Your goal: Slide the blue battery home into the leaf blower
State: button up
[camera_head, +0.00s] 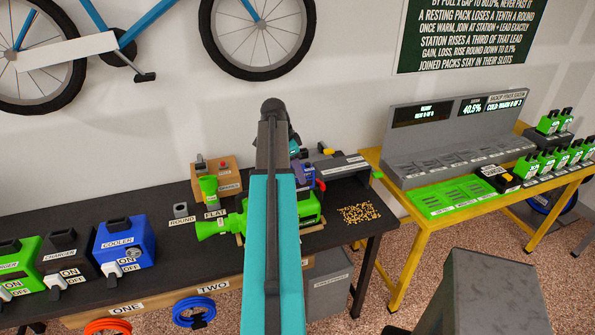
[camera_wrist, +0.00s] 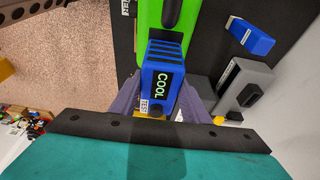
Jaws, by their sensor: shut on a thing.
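The blue battery (camera_wrist: 163,76) shows in the wrist view with a lit "COOL" display and a "TEST" label. My gripper (camera_wrist: 163,100) is shut on it, one purple finger on each side. The battery's ridged far end lies against or over the green leaf blower (camera_wrist: 149,25); I cannot tell how deep it sits. In the head view the green leaf blower (camera_head: 223,226) lies on the dark bench with its nozzle to the left. My teal arm covers much of it there, and my gripper (camera_head: 308,178) is partly hidden behind the arm at the blower's far side.
A grey device with a yellow part (camera_head: 337,164) stands close behind the blower. Left on the bench are a blue cooler (camera_head: 124,243) and a black charger (camera_head: 66,256). Scattered yellowish bits (camera_head: 360,213) lie at the right. A yellow table (camera_head: 400,205) holds a grey station and green packs.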

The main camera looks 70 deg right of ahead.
jog(key=shift+f, duration=0.4)
jog(key=o, duration=1.6)
jog(key=shift+r, duration=0.1)
jog(key=shift+b+v, duration=2.3)
jog(key=shift+v, duration=4.6)
jog(key=shift+a, duration=0.1)
